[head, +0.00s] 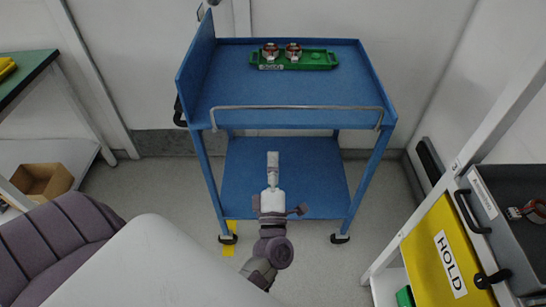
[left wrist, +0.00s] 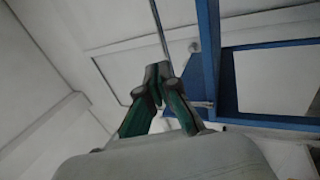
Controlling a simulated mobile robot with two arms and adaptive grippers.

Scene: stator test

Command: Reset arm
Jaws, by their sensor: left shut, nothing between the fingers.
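My left gripper (head: 272,157) is shut and empty in the head view, held in front of the blue cart's lower shelf in the picture. Its closed fingers also show in the left wrist view (left wrist: 158,72), with nothing between them. The blue cart (head: 300,88) stands ahead against the wall. A green tray (head: 320,61) lies at the back of its top shelf, with two reddish-and-metal round parts (head: 270,51) (head: 293,51) on it. My right gripper is not in view.
On the right, a rack holds a grey bin (head: 485,215) with a similar part (head: 535,210) and a yellow HOLD panel (head: 445,255). On the left stand a green-topped bench (head: 25,75) and a cardboard box (head: 42,182). The cart's front top is clear behind a metal rail (head: 297,107).

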